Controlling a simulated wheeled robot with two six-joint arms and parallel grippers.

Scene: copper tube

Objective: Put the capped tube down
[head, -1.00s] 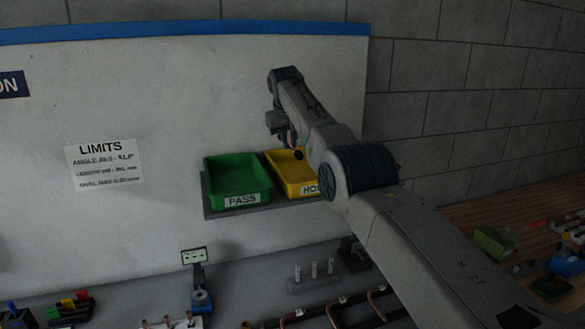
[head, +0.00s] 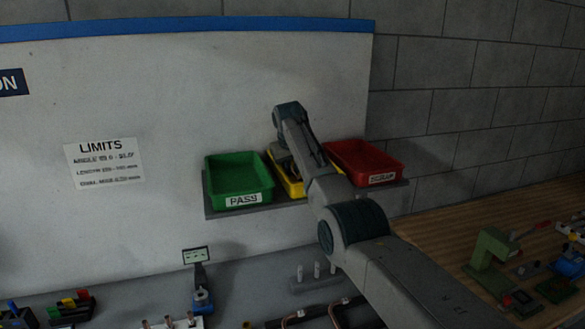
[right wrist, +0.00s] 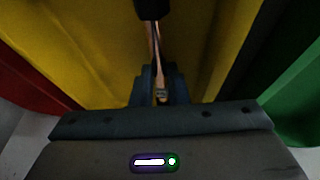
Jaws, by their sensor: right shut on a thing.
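My right gripper (right wrist: 160,92) is shut on a thin copper tube (right wrist: 151,45), which has a black cap (right wrist: 152,8) at its far end in the right wrist view. Yellow walls of the yellow bin (right wrist: 88,50) surround the tube there. In the head view my right gripper (head: 284,157) is low at the yellow bin (head: 291,188). My arm hides much of this bin and its label, and the held tube cannot be made out there. My left gripper is not in view.
The green PASS bin (head: 238,178) stands left of the yellow bin and the red bin (head: 366,162) stands right, all on a grey shelf (head: 212,211). Bent copper tubes (head: 305,314) lie below on the bench. A green tool (head: 492,250) stands on the wooden bench at right.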

